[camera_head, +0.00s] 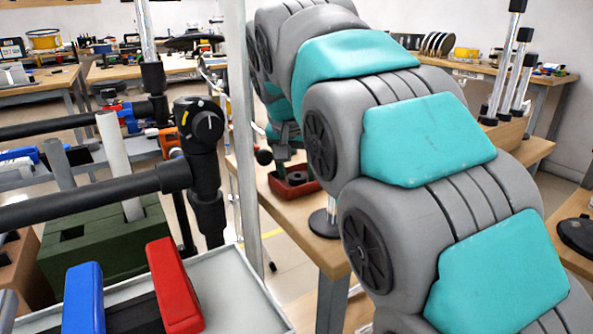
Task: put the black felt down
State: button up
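My grey and teal arm fills the middle and right of the head view. Its far end comes down behind the near links, close to a small red tray (279,190) on a wooden table (308,239). Dark contents show inside the tray, too small to identify. The fingers of my gripper cannot be made out there, so I cannot tell whether they are open or shut. I cannot pick out the black felt with certainty; the arm may hide it.
Left of the arm stand a pale upright post (243,150) and a black clamp on bars (203,135). A grey tray (235,285) with blue (83,298) and red (174,285) blocks is at lower left, near a green box (100,245). Workbenches stand behind.

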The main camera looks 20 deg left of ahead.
jog(key=p+v, duration=0.2)
jog(key=v, duration=1)
jog(key=shift+r, duration=0.2)
jog(key=shift+w+d, duration=0.1)
